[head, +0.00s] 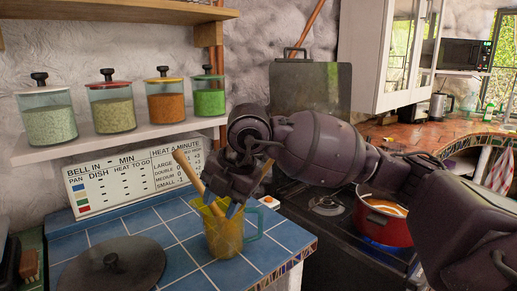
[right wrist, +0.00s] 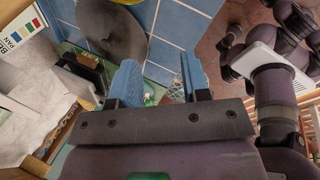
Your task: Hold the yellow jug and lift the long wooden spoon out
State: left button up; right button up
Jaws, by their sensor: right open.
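The yellow jug (head: 224,242) with a green handle stands on the blue tiled counter. A long wooden handle (head: 187,171) leans out of it up to the left. My right gripper (head: 221,205) is open, with blue fingertips in front of and over the jug's rim, close to the long handle. Whether they touch is unclear. In the right wrist view the open fingers (right wrist: 163,85) show no clear jug or spoon between them. My left gripper does not show clearly.
A dark round lid (head: 112,264) lies on the blue tiled counter (head: 180,240) left of the jug. A printed board (head: 130,180) stands behind. Several lidded jars sit on the shelf (head: 115,143). A red pot (head: 382,222) is on the stove at right.

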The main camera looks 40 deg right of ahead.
jog(key=w+d+r+m+t+h, duration=0.1)
jog(key=d+r+m+h, duration=0.45)
jog(key=d+r, duration=0.35)
jog(key=shift+n+h, duration=0.25)
jog(key=b+x, duration=0.1)
jog(key=x, duration=0.8)
jog(key=shift+d+f+b, duration=0.15)
jog(key=shift+f+b, duration=0.1)
jog(key=shift+b, duration=0.05)
jog(key=shift+w+d+f, duration=0.25)
jog(key=shift+w+f, duration=0.05)
jog(key=shift+f, duration=0.3)
jog(key=shift+w+d+f, duration=0.1)
jog(key=shift+f, duration=0.1)
